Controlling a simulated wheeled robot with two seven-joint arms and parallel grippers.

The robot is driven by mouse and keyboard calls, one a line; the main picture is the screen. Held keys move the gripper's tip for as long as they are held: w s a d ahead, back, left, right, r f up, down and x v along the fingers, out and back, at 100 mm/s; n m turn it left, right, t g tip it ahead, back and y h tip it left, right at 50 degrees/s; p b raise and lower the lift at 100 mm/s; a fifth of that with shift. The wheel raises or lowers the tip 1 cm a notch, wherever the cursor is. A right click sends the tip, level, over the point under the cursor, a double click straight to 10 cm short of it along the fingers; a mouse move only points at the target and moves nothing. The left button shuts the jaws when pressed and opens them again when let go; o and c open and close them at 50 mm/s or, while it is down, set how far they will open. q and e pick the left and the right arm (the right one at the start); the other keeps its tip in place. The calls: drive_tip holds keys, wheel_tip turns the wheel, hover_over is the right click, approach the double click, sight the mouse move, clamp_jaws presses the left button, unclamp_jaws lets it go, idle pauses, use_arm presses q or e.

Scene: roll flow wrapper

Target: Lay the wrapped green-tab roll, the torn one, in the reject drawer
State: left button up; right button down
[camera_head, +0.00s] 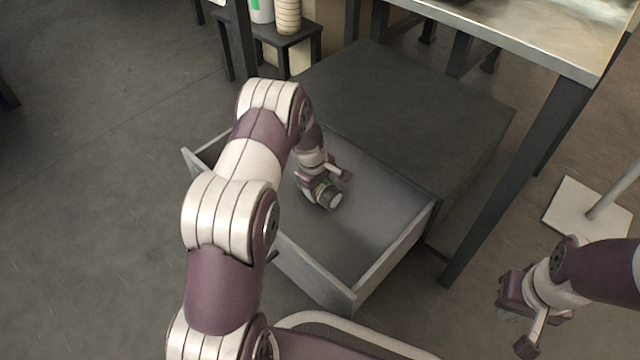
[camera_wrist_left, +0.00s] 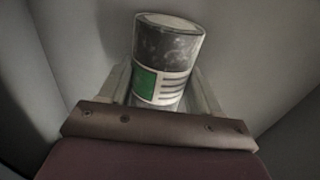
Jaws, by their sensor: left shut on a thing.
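The wrapped roll (camera_wrist_left: 168,62) is a dark cylinder with a white label and a green tab, seen in the left wrist view between my finger plates. It also shows small in the head view (camera_head: 329,196). My left gripper (camera_head: 322,188) is shut on the roll, inside the open reject drawer (camera_head: 385,265). The roll is tilted in the grip. I cannot tell whether it touches the drawer floor, and I see no tear clearly. My right gripper (camera_head: 516,325) is empty at the lower right of the head view, with its two fingers apart.
The drawer slides out of a dark cabinet (camera_head: 410,105) beneath a metal-topped table with a dark leg (camera_head: 515,180). A small black stand (camera_head: 285,40) at the top holds other rolls. A pale base plate with a pole (camera_head: 580,212) stands at right. The drawer floor around the roll is bare.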

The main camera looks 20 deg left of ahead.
use_arm(q)
drive_tip(key=shift+f, duration=0.15)
drive_tip(key=o, duration=1.4)
drive_tip(key=r+p, duration=0.3)
drive_tip(key=r, duration=0.1)
drive_tip(key=s+r+p, duration=0.1)
drive_tip(key=r+p, duration=0.2)
drive_tip(key=r, duration=0.1)
drive_tip(key=s+a+r+p, duration=0.1)
drive_tip(key=r+p, duration=0.2)
drive_tip(key=r, duration=0.1)
drive_tip(key=shift+s+r, duration=0.2)
